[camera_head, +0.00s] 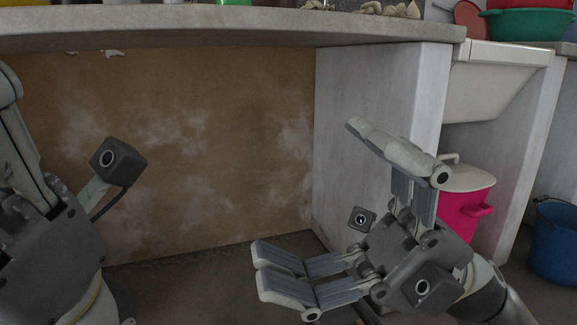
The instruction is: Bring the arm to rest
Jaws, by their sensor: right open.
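My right gripper (308,198) reaches in from the lower right, in front of the recess under the counter. Its fingers are spread wide, one up and two low, with nothing between them. My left gripper (38,232) is at the lower left edge, partly cut off by the frame. Its fingertips are not clear, so I cannot tell whether it is open or shut. I see no whole demijohn in this view.
A stone counter (220,30) crosses the top, with bases of items cut off above. A white side wall (375,90) and a sink (500,80) are at right. A pink lidded pot (458,222) stands partly behind my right gripper. A blue bucket (555,245) is far right.

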